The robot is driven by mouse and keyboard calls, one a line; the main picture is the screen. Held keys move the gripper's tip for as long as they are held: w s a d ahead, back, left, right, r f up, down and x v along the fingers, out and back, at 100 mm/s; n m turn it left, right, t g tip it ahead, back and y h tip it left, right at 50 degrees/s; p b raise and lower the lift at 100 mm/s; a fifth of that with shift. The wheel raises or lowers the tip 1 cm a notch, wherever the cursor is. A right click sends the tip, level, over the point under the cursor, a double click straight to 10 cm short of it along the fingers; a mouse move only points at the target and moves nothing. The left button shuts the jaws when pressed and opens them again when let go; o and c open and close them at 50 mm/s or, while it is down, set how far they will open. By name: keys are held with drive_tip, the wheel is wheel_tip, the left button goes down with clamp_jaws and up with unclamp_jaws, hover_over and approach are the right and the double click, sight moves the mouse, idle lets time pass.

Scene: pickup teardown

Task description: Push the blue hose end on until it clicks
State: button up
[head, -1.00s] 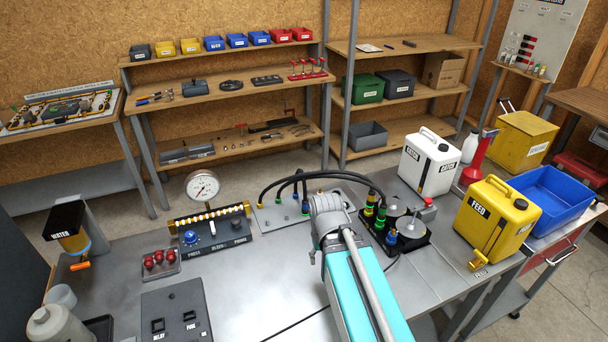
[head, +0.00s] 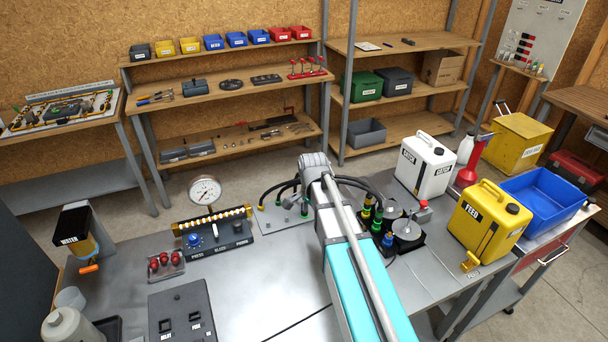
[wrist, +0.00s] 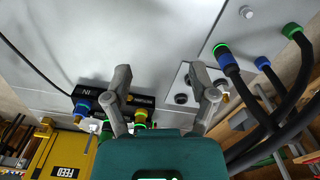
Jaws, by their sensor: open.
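A blue hose end (wrist: 229,64) with a lit green ring sits on a thick black hose in the wrist view, right of my gripper. A smaller blue-collared hose end (wrist: 262,63) and a green one (wrist: 291,30) are farther right at a grey plate. My gripper (wrist: 160,75) is open, its fingers apart with nothing between them. A black block (wrist: 110,98) with a blue fitting (wrist: 82,107) shows at left; its blue fitting also shows in the head view (head: 388,240). My arm hides the gripper in the head view. I cannot tell how far any hose end is seated.
Black hoses (head: 350,182) arch between the grey plate (head: 272,216) and the block behind my arm. A gauge panel (head: 215,236) stands at left. White (head: 425,165) and yellow (head: 488,222) jugs stand at right. The bench front between panel and arm is mostly clear.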

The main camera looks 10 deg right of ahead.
drive_tip(key=w+r+m+p, duration=0.3)
drive_tip(key=w+r+m, duration=0.1)
drive_tip(key=w+m, duration=0.6)
drive_tip(key=shift+w+r+m+p, duration=0.15)
drive_tip(key=shift+w+m+p, duration=0.2)
drive_tip(key=shift+w, duration=0.7)
drive_tip(key=shift+f, duration=0.25)
wheel_tip(320, 180, down, 13)
drive_tip(key=b, duration=1.3)
drive_tip(key=shift+f+b, duration=0.15)
drive_tip(key=shift+b, duration=0.2)
clamp_jaws()
